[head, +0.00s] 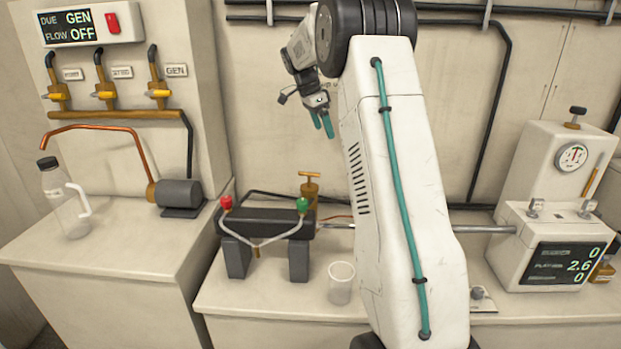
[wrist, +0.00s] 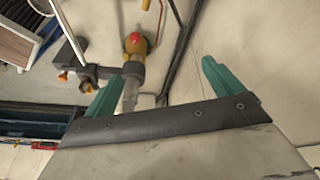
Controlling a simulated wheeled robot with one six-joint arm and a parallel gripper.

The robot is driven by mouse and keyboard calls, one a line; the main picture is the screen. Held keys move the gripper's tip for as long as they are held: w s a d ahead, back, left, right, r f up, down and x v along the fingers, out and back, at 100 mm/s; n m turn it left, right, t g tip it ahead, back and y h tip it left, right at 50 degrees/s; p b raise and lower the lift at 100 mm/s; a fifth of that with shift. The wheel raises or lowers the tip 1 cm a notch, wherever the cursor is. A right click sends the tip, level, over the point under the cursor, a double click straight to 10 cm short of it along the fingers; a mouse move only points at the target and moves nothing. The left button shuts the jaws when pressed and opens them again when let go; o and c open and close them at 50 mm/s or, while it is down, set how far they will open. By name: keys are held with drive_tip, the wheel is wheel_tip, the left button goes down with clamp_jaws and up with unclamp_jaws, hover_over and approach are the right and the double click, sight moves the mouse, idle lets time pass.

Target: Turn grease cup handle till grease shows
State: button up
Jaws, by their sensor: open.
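The brass grease cup (head: 308,201) stands at the right end of the dark block on the middle bench in the head view. Its T-shaped handle (head: 309,175) is on top, with the crossbar roughly level. I cannot see any grease at it. My gripper (head: 322,125) is open and empty, with teal fingers pointing down. It hangs in the air above the handle and a little to its right, apart from it. In the wrist view both teal fingers show spread, and a brass-yellow part with a red spot (wrist: 135,42) lies beyond them; I cannot tell surely which part this is.
A red knob (head: 226,203) and a green knob (head: 303,205) sit near the grease cup. A clear cup (head: 341,283) stands in front. A gauge machine (head: 556,175) is at right. A bottle (head: 62,197) and motor (head: 180,194) stand on the left counter. Black pipes (head: 497,110) run along the wall.

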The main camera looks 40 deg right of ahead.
sight(310, 174)
drive_tip(key=a+f+n+t, duration=0.2)
drive_tip(key=f+n, duration=0.1)
drive_tip(key=n, duration=0.1)
drive_tip(key=a+f+n+t, duration=0.1)
drive_tip(key=a+f+n, duration=0.1)
drive_tip(key=f+n, duration=0.2)
drive_tip(key=a+f+n+t, duration=0.2)
drive_tip(key=f+n, duration=0.1)
drive_tip(key=n, duration=0.3)
drive_tip(key=shift+s+f+t, duration=0.15)
drive_tip(key=shift+s+t, duration=0.15)
drive_tip(key=shift+s, duration=0.1)
drive_tip(key=x, duration=0.7)
drive_tip(key=shift+d+f, duration=0.15)
drive_tip(key=shift+f, duration=0.2)
drive_tip(key=shift+c, duration=0.3)
drive_tip(key=c, duration=0.8)
